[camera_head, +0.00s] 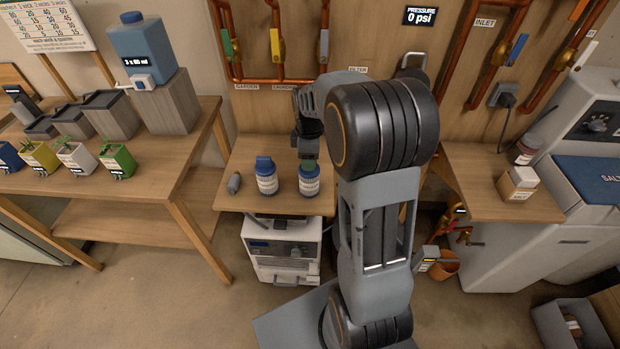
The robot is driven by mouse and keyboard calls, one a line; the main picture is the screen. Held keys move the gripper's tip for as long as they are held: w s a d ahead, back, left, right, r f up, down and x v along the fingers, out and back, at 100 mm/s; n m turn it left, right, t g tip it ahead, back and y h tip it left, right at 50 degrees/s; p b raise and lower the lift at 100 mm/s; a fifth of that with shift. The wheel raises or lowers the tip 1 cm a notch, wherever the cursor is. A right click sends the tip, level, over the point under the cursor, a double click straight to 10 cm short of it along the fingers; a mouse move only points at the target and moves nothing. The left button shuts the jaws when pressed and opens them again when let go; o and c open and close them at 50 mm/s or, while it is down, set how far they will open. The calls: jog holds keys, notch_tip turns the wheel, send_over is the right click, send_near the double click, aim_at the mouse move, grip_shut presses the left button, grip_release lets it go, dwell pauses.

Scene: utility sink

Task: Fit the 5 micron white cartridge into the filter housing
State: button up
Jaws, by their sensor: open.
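My gripper (308,155) is at the end of my arm, just above the right one of two blue bottles on the small wooden table. It is open, but its fingers are dark and hard to make out. Whether it touches the bottle's greenish top (309,166) cannot be told. I cannot make out a white cartridge. A "FILTER" label (357,70) is on the back panel; the area below it is largely covered by my arm, and I cannot make out the filter housing. A metal loop (412,60) shows at the panel right of my arm's top.
The left blue bottle (266,180) and a small grey object (234,183) share the small table (245,150). A white machine (282,250) stands below. Copper pipes (236,60) run along the wall.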

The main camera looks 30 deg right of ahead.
jog(key=shift+f, duration=0.6)
grip_shut()
